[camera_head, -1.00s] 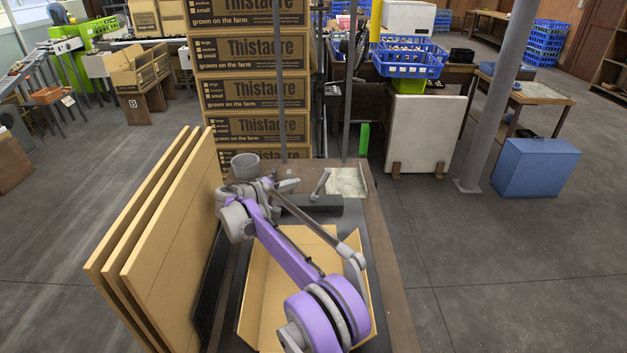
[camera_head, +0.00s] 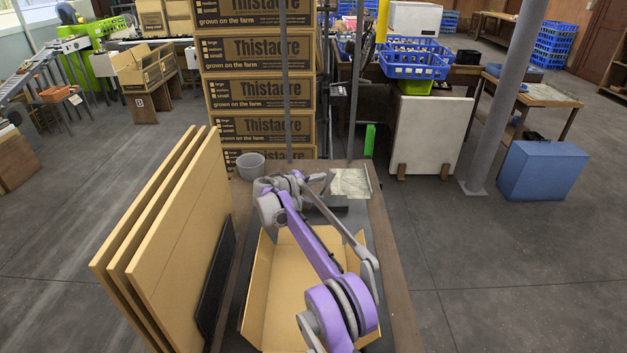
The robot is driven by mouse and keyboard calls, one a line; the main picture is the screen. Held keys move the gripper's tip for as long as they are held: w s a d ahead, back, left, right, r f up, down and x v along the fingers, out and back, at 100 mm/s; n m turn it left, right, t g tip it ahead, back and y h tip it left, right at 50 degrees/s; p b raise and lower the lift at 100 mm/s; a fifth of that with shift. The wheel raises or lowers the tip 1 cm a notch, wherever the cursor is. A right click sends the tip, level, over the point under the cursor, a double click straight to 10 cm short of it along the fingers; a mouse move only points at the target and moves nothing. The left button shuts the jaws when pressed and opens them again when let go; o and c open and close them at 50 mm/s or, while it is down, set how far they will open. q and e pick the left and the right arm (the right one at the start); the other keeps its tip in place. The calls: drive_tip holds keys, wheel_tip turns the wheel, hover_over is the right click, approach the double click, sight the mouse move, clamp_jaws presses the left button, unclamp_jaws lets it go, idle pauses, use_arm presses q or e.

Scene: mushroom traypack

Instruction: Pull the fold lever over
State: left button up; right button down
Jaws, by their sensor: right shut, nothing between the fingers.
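The fold lever (camera_head: 328,180) is a small grey lever at the far end of the folding bench. It is largely hidden behind my right gripper and hard to tell apart from it. My purple and grey right arm reaches over the bench from the bottom. My right gripper (camera_head: 311,179) points to the right at the lever. Its fingers look shut, and nothing shows between them. I cannot tell whether it touches the lever. An open cardboard tray (camera_head: 262,275) with raised walls lies in the bench's dark former, partly under my arm. My left gripper is not in view.
Several flat cardboard sheets (camera_head: 180,240) stand on the left side of the bench. A grey cup (camera_head: 251,165) and a pale sheet (camera_head: 350,183) lie at the bench's far end. Stacked Thistacre boxes (camera_head: 258,90) stand behind.

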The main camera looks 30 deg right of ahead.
sight(331, 178)
drive_tip(key=shift+d, duration=0.1)
idle(0.3)
drive_tip(key=shift+s+d, duration=0.15)
drive_tip(key=shift+d, duration=0.05)
drive_tip(key=shift+s+d+r+y+p, duration=0.1)
drive_tip(key=shift+y+p, duration=0.2)
drive_tip(key=shift+p, duration=0.05)
drive_tip(key=shift+s+d+m+y+p, duration=0.3)
drive_tip(key=shift+d+m+y+p, duration=0.1)
drive_tip(key=shift+d+m+y, duration=0.15)
drive_tip(key=shift+s+d+m+y+p, duration=0.35)
drive_tip(key=shift+d+m+y, duration=0.1)
drive_tip(key=shift+d, duration=0.05)
drive_tip(key=shift+s+d+f+m+t+y+p, duration=0.3)
drive_tip(key=shift+s+d+f+m+t+y, duration=0.25)
drive_tip(key=shift+d+f+t+y, duration=0.35)
drive_tip(key=shift+a+r, duration=0.1)
drive_tip(key=shift+r, duration=0.05)
drive_tip(key=shift+w+a, duration=0.15)
